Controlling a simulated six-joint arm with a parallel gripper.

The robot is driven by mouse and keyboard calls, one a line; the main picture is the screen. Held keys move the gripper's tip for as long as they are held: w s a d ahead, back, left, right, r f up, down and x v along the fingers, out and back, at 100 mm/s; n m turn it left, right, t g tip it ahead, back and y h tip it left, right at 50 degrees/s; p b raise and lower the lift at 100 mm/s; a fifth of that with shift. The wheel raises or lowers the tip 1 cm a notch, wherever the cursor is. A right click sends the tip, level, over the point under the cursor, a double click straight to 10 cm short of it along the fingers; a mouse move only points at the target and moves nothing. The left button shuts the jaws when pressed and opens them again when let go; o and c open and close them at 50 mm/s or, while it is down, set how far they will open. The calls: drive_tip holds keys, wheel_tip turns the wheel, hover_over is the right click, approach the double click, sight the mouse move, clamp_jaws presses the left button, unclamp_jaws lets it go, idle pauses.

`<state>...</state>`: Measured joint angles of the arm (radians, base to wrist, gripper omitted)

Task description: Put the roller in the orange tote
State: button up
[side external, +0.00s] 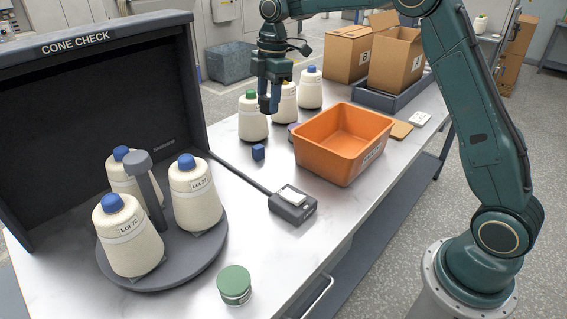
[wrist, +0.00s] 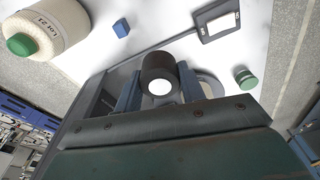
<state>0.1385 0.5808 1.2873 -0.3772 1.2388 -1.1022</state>
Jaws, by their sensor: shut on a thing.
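My gripper (side external: 269,104) is above the table at the back, in front of the thread cones and to the left of the orange tote (side external: 322,162). In the wrist view my gripper (wrist: 160,85) is shut on the roller (wrist: 157,66), a dark cylinder with a white round end, held between the two blue fingers. In the side view I cannot make out the roller apart from the fingers. The orange tote is open at the top, and the part of its inside that shows is empty. The tote is not in the wrist view.
A cone with a green tip (side external: 252,122) stands close to my gripper, with other cones behind. A small blue block (side external: 258,152), a grey device (side external: 292,206) and a green-lidded jar (side external: 234,284) are on the table. Cardboard boxes (side external: 395,62) stand behind the tote.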

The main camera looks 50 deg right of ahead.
drive_tip(key=s+d+m, duration=0.4)
drive_tip(key=d, duration=1.1)
drive_tip(key=m, duration=0.4)
hover_over(347, 149)
drive_tip(key=shift+s+d+r+t+h, duration=0.15)
drive_tip(key=shift+d+r+t+h, duration=0.15)
drive_tip(key=shift+t, duration=0.1)
drive_tip(key=shift+a+f, duration=0.1)
wheel_tip(347, 149, down, 20)
drive_tip(key=shift+r, duration=0.1)
drive_tip(key=o, duration=1)
